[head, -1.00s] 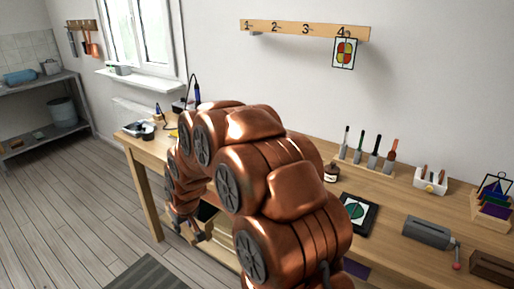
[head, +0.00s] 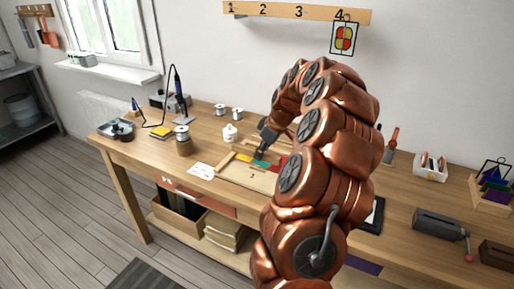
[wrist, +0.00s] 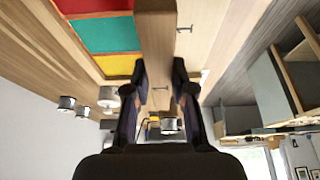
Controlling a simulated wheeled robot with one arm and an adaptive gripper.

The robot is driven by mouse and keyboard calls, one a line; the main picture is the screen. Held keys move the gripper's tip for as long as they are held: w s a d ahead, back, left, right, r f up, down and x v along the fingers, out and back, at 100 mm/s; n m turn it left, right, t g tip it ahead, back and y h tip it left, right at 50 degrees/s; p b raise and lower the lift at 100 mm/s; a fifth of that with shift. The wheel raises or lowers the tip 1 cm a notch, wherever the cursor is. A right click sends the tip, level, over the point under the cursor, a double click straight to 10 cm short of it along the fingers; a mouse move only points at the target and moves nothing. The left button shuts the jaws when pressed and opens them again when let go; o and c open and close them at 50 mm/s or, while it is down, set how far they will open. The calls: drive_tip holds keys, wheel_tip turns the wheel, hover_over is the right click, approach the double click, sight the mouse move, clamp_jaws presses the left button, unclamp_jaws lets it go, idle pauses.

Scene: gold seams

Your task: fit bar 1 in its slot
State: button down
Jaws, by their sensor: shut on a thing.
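My gripper (head: 257,154) is low over the workbench, at the wooden assembly board (head: 232,177). In the wrist view my gripper (wrist: 160,82) is shut on a brown wooden bar (wrist: 155,38), which runs up between the fingers to the top edge. Red (wrist: 95,5), green (wrist: 106,35) and yellow (wrist: 118,65) glass panes lie along the bar's left side in that view. The yellow (head: 243,157), green (head: 261,163) and red panes also show in the head view. I cannot tell whether the bar touches the board, and I cannot make out its slot.
A white card (head: 201,170) lies left of the board. A small white jar (head: 230,133) and solder spools (head: 221,110) stand behind it. A soldering iron stand (head: 178,103) is further left. A grey vise-like tool (head: 440,232) sits at the right.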

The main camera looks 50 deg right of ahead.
sight(263, 161)
drive_tip(key=shift+s+d+f, duration=0.15)
drive_tip(key=shift+d+f, duration=0.05)
drive_tip(key=shift+f, duration=1.85)
drive_tip(key=shift+b, duration=0.7)
idle(0.7)
drive_tip(key=shift+f+b, duration=0.6)
drive_tip(key=shift+b, duration=0.05)
idle(0.3)
drive_tip(key=shift+f+b, duration=0.3)
drive_tip(key=shift+b, duration=0.9)
idle(1.3)
drive_tip(key=shift+s, duration=0.1)
idle(0.3)
drive_tip(key=c, duration=0.9)
unclamp_jaws()
